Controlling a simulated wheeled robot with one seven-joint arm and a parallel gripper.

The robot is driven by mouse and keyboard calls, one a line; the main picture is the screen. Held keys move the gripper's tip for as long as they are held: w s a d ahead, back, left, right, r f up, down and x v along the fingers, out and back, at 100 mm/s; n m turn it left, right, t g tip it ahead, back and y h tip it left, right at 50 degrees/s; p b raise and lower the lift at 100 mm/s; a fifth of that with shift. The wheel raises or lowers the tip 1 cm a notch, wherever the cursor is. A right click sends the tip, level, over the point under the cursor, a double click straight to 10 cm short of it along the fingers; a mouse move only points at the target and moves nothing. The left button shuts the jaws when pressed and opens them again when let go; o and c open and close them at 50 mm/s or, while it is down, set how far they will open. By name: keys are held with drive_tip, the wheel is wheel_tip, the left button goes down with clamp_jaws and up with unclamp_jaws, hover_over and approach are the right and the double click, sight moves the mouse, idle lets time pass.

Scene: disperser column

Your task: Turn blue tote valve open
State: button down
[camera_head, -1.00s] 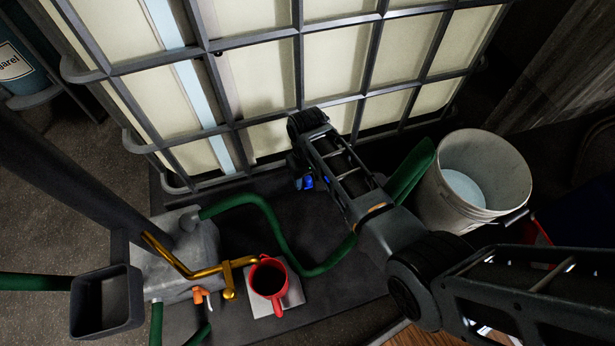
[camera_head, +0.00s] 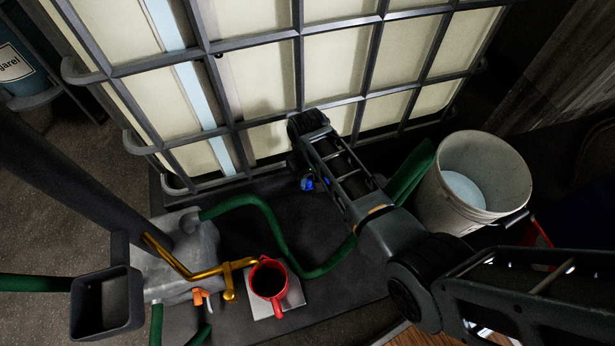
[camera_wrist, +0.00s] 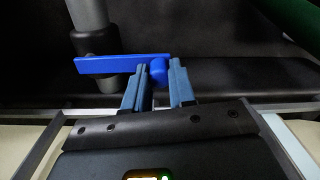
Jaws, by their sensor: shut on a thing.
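The blue valve handle (camera_wrist: 112,65) shows in the wrist view as a flat lever reaching left, with a round knob at its right end. My gripper (camera_wrist: 160,76) is shut on that right end, one finger on each side. The lever extends left past the fingers to a grey pipe (camera_wrist: 88,18). In the head view a small blue part of the handle (camera_head: 308,184) shows beside my arm, low at the front of the caged tote (camera_head: 335,58). My gripper is hidden there by my own arm.
A white bucket (camera_head: 505,187) stands right of my arm, with a green hose (camera_head: 409,172) beside it. At the lower left are a red mug (camera_head: 269,280), a brass tap (camera_head: 200,271) and a grey basin (camera_head: 103,303).

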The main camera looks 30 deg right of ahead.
drive_tip(key=shift+s, duration=0.1)
drive_tip(key=shift+s+d+n+p, duration=0.15)
drive_tip(key=shift+s+n+p, duration=2.2)
drive_tip(key=shift+n+p, duration=0.85)
drive_tip(key=c, duration=0.9)
unclamp_jaws()
drive_tip(key=shift+w+f+m, duration=0.1)
drive_tip(key=shift+w+m, duration=0.05)
drive_tip(key=shift+m, duration=0.15)
